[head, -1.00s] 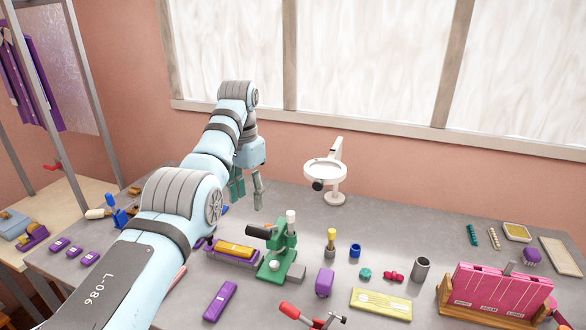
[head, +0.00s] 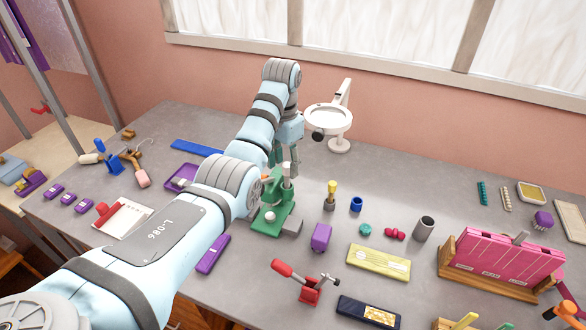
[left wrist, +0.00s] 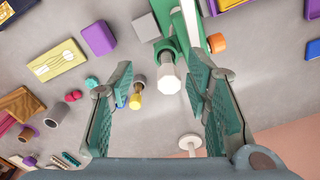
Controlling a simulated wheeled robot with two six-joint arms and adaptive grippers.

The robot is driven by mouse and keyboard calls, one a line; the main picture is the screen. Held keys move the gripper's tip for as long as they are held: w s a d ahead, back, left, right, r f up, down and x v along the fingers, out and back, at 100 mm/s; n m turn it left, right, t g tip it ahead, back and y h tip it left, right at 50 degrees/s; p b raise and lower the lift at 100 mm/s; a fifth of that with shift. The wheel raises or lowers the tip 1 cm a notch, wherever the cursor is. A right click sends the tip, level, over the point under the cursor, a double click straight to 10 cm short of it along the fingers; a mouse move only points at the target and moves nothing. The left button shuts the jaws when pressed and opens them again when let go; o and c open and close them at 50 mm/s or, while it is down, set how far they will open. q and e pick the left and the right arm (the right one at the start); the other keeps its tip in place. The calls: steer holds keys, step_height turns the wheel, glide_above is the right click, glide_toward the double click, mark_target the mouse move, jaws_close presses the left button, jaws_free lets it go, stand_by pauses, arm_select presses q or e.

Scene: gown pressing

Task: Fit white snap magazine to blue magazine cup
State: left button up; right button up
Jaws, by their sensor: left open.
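The white cylinder (head: 289,184), which looks like the white snap magazine, stands upright on the green press (head: 268,218). In the left wrist view the white cylinder (left wrist: 168,82) shows end-on between the fingers, with a gap on each side. My left gripper (head: 285,162) is open just above or around it; the exact height is hard to tell. It also shows in the left wrist view (left wrist: 160,72). The blue magazine cup (head: 356,204) stands on the table to the right of the press. In the left wrist view it is mostly hidden behind a finger. My right gripper is not in view.
A yellow-topped tool (head: 330,192) stands between the press and the blue cup. A white magnifier (head: 330,118) stands behind. A purple block (head: 321,237), a grey block (head: 292,226) and a grey tube (head: 424,229) stand nearby. A red-handled clamp (head: 308,285) is in front.

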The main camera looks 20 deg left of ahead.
mark_target(285, 167)
arm_select(q)
steer(key=f, duration=0.1)
steer(key=w+f, duration=0.1)
steer(key=f, duration=0.1)
steer(key=shift+a+f, duration=0.1)
steer(key=shift+f, duration=0.05)
steer(key=shift+w+a+f, duration=0.1)
steer(key=shift+w+f, duration=0.75)
steer(key=shift+w, duration=0.2)
steer(key=shift+s+r, duration=0.25)
steer(key=shift+s, duration=0.25)
steer(key=c, duration=0.4)
steer(key=shift+s+r, duration=0.2)
steer(key=shift+s, duration=0.1)
jaws_close()
steer(key=shift+c, duration=1.5)
jaws_free()
steer(key=shift+w, duration=0.1)
steer(key=shift+w+f, duration=0.1)
steer(key=shift+f, duration=0.05)
steer(key=c, duration=0.3)
jaws_close()
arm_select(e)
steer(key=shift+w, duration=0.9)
